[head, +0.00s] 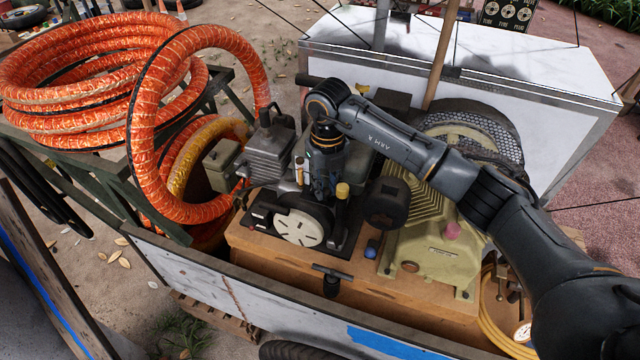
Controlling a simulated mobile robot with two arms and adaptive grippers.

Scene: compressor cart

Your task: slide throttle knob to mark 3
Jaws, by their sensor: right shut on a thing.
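My right gripper (322,186) reaches down from the black arm onto the small engine in the cart. Its fingers are shut on a small part there, which I take for the throttle knob; the fingers hide most of it. The scale and mark 3 cannot be made out. A yellow-capped post (342,191) stands just right of the fingers. A pale slotted disc (298,228) on the engine is below and left of them. My left gripper is not in view.
A black cylinder (388,203) and the beige compressor (432,258) stand close on the right. A grey finned engine part (270,152) and orange hose (150,130) are on the left. A wooden handle (441,55) leans behind my arm. The white cart wall (200,285) runs along the front.

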